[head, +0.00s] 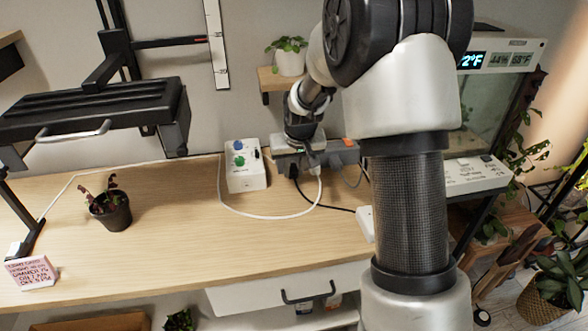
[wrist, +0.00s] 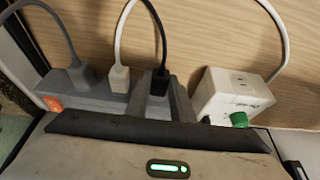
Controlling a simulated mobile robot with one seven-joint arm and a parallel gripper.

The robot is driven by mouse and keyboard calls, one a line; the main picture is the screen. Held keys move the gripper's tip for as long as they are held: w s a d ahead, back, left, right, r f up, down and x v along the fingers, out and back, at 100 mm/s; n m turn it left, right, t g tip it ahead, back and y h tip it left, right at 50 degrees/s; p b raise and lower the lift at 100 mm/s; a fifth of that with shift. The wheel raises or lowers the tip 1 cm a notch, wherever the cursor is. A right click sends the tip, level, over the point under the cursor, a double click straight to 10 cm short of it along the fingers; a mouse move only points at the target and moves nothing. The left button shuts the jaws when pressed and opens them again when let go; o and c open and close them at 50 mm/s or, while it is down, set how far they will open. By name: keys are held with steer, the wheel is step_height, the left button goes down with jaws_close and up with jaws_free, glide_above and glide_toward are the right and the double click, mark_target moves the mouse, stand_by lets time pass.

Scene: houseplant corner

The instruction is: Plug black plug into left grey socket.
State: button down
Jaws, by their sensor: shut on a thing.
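The black plug (wrist: 158,84) has a black cord rising from it in the wrist view. It sits between the grey fingers of my gripper (wrist: 164,92), which is shut on it. The grey power strip (wrist: 88,106) has an orange switch at its left end in that view. A white plug (wrist: 118,78) and a grey plug (wrist: 80,75) stand in it beside my gripper. In the head view my gripper (head: 299,137) is down at the left end of the strip (head: 345,155). My fingers hide the left socket, so I cannot tell how deep the plug sits.
A white box (head: 244,168) with blue and green knobs stands just left of the strip. A white cord (head: 270,216) loops across the wooden table. A potted plant (head: 110,209) and a pink card (head: 31,272) are further left. The table's middle front is clear.

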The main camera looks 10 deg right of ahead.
steer(key=shift+w, duration=0.25)
steer(key=c, duration=1.5)
jaws_free()
steer(key=shift+o, duration=0.2)
steer(key=shift+r, duration=0.1)
steer(key=p+v, duration=0.3)
steer(key=v, duration=1.3)
steer(key=s+r+t, duration=0.1)
steer(key=s+r, duration=0.3)
steer(key=s, duration=0.9)
steer(key=s+r, duration=0.3)
steer(key=s, duration=1.1)
step_height(320, 180, up, 18)
steer(key=p, duration=1.8)
